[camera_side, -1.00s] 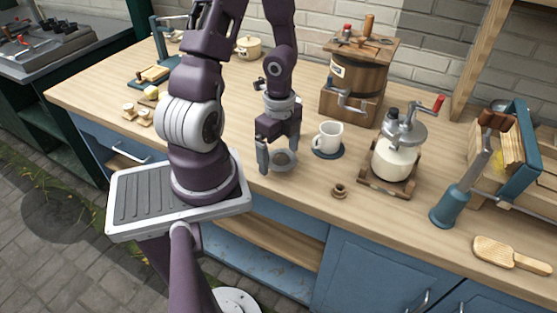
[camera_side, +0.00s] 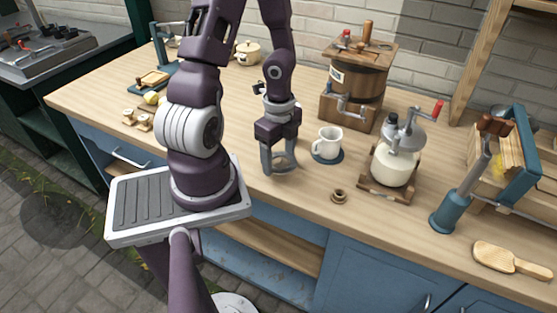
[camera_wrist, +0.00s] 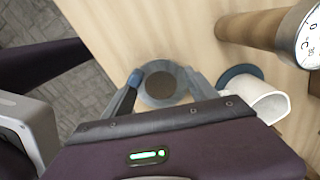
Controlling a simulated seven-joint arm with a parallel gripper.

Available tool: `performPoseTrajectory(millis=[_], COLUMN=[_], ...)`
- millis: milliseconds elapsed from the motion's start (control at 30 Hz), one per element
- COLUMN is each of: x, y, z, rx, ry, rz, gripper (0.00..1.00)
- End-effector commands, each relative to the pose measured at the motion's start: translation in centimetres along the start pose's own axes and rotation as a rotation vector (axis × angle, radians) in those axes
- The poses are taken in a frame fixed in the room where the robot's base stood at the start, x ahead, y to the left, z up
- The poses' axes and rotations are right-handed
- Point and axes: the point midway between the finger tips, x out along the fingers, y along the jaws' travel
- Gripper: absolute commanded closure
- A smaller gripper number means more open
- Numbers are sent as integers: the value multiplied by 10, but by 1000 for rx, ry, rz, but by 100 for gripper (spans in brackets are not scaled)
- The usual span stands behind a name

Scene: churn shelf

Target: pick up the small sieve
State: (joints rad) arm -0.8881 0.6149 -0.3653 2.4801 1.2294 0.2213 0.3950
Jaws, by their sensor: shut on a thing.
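The small sieve is a grey ring with a dark mesh. In the side view the small sieve (camera_side: 284,160) is between the fingers of my gripper (camera_side: 281,169), low at the front part of the wooden counter. In the wrist view the dark mesh of the sieve (camera_wrist: 158,86) shows between the two fingers of my gripper (camera_wrist: 164,90). The fingers are shut on the sieve's rim from both sides. I cannot tell whether the sieve touches the counter.
A white mug (camera_side: 328,141) on a blue coaster (camera_side: 328,157) stands close to the right. A wooden churn (camera_side: 356,80) and a glass churn (camera_side: 395,162) stand further right.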

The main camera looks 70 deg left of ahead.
Motion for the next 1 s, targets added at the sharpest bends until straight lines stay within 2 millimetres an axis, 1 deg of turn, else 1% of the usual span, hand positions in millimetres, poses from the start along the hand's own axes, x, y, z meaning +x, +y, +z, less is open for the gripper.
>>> performPoseTrajectory(millis=[233,500,567,633,667,767,800,867,900,1000], x=[-46,-80,-86,-90,-92,-99,-102,-107,-110,-116], y=[0,0,0,-6,-11,-42,-57,-79,-93,-120], z=[2,2,2,0,-1,-8,-13,-21,-27,-42], rx=[-9,-4,-3,0,3,11,15,19,20,23], ry=[-4,-10,-8,-3,-1,5,6,7,7,6], rz=[-1,0,1,-1,-1,-5,-6,-5,-5,-1], gripper=[74,74,74,74,74,74,74,74,74,74])
